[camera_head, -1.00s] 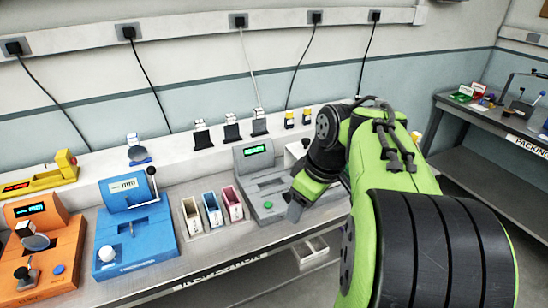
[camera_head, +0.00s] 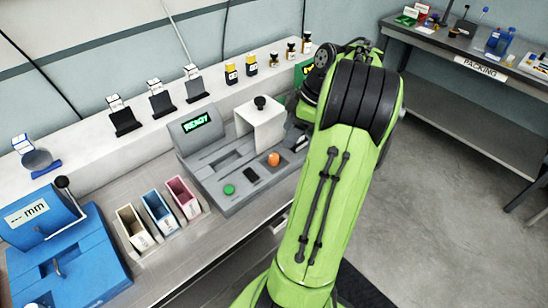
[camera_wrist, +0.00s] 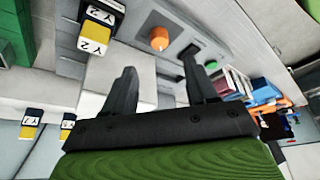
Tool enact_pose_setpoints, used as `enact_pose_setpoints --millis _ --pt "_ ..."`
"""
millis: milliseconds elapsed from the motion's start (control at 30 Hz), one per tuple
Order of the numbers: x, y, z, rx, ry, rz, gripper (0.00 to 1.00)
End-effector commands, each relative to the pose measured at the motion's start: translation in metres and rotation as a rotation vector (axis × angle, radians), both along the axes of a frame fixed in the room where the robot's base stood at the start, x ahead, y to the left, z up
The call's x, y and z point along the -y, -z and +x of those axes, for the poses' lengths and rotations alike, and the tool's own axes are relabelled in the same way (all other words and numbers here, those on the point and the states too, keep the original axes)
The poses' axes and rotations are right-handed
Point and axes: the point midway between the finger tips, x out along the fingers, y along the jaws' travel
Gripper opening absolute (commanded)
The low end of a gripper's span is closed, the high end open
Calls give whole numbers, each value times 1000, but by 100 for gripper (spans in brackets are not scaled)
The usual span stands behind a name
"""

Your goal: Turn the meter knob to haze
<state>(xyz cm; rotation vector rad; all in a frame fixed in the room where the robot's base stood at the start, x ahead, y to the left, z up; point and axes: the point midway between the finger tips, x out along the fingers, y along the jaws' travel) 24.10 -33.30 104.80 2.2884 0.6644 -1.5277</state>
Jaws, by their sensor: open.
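The grey meter (camera_head: 205,172) stands on the bench with a lit screen reading READY (camera_head: 196,121). An orange knob (camera_head: 273,159) sits on its front panel, near a black part and a green button (camera_head: 229,189). The knob also shows in the wrist view (camera_wrist: 159,39), just beyond my fingertips. I cannot read a haze mark or tell the knob's pointing direction. In the head view my arm hides most of the gripper.
A white block with a black knob (camera_head: 260,125) stands on the meter behind the orange knob. Coloured bins (camera_head: 160,212) and a blue device (camera_head: 68,250) are to the left. Small yellow-labelled bottles (camera_head: 251,64) line the back ledge. A packing table (camera_head: 470,60) stands at right.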

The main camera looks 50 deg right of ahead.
Motion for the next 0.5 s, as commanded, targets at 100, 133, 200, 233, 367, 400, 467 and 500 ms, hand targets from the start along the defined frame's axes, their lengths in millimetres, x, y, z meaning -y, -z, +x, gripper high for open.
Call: enact_pose_setpoints --millis 100,133,200,233,367,400,467,500 --pt "-7 35 10 -1 -2 3 57" --pt "-9 42 13 -1 -2 2 57" --pt "-12 57 18 -1 -1 2 57" --pt "-14 63 21 -1 -2 2 57" --pt "-18 82 28 0 0 1 57" --pt "-19 86 29 0 0 1 57" --pt "-20 89 31 -1 1 -1 57" --pt "-20 91 32 -1 1 -1 57"
